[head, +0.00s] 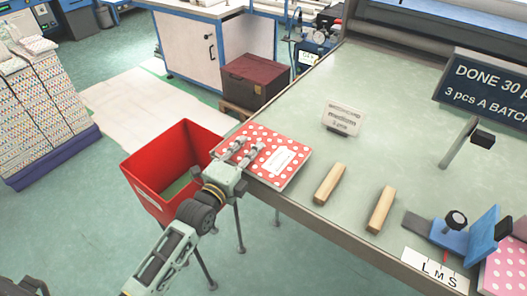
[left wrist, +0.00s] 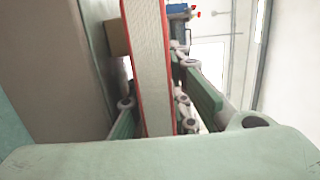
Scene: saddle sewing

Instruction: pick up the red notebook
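The red notebook (head: 275,153) with white dots and a white label lies flat at the table's near left corner. Its near left part sticks out past the edge. My left gripper (head: 246,150) reaches it from the front left, with its visible fingers over the notebook's near left side. In the left wrist view the notebook (left wrist: 147,70) shows edge-on, pale pages between red covers. It stands between the fingers of my left gripper (left wrist: 155,105), one on each side. Whether both fingers press on it is unclear. My right gripper is not in view.
A red open bin (head: 165,185) stands on the floor beside the corner. On the table (head: 400,110) are two wooden blocks (head: 330,184) (head: 381,209), a small sign (head: 342,119) and a blue device (head: 470,238). A brown box (head: 255,80) stands behind.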

